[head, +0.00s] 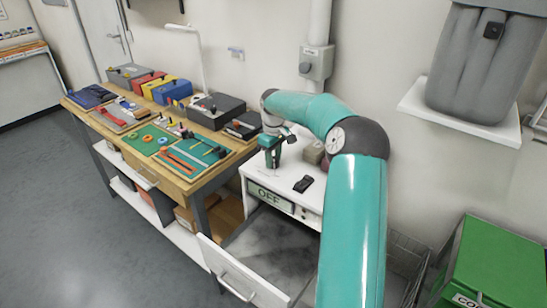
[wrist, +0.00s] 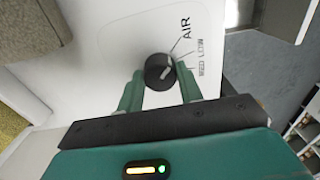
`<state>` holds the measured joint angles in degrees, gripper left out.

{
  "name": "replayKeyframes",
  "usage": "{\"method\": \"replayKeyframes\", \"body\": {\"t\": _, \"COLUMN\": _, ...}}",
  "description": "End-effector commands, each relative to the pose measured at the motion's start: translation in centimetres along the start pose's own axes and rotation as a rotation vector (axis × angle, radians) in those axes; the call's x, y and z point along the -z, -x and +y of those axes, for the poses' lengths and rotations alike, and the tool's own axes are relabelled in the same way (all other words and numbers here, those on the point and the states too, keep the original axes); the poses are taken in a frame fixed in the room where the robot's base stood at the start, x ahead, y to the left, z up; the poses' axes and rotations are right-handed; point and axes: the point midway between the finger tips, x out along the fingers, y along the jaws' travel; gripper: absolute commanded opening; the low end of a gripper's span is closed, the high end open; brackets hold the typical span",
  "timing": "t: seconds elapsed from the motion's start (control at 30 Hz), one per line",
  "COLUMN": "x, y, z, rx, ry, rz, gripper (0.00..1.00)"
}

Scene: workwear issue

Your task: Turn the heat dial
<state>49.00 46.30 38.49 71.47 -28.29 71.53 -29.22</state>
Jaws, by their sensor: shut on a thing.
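The heat dial (wrist: 158,66) is a round black knob with a pale pointer mark, on a white top panel in the wrist view. Printed labels beside it read AIR, LOW and MED, with lines running toward the knob. My gripper (wrist: 160,85) has its two green fingers on either side of the knob and is shut on it. In the head view my gripper (head: 273,160) points down onto the white cabinet's top (head: 283,182), and the dial is hidden there. A display (head: 270,198) on the cabinet front reads OFF.
A small black object (head: 303,184) and a brownish block (head: 313,153) lie on the cabinet top. An open drawer (head: 240,285) juts out below. A wooden workbench (head: 190,178) with tools and boxes stands left. A green bin (head: 490,265) stands right. The floor at left is clear.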

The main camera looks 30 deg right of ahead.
Motion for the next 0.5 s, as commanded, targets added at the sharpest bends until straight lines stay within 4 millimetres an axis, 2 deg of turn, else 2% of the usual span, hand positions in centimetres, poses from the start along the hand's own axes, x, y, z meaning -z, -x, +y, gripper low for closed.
{"method": "replayKeyframes", "body": {"t": 0.27, "x": 0.06, "y": 0.09, "z": -0.02, "rx": -0.003, "ry": -0.1, "rz": 0.0, "gripper": 0.13}}
{"method": "replayKeyframes", "body": {"t": 0.5, "x": 0.14, "y": 0.14, "z": -0.04, "rx": -0.003, "ry": -0.262, "rz": 0.002, "gripper": 0.13}}
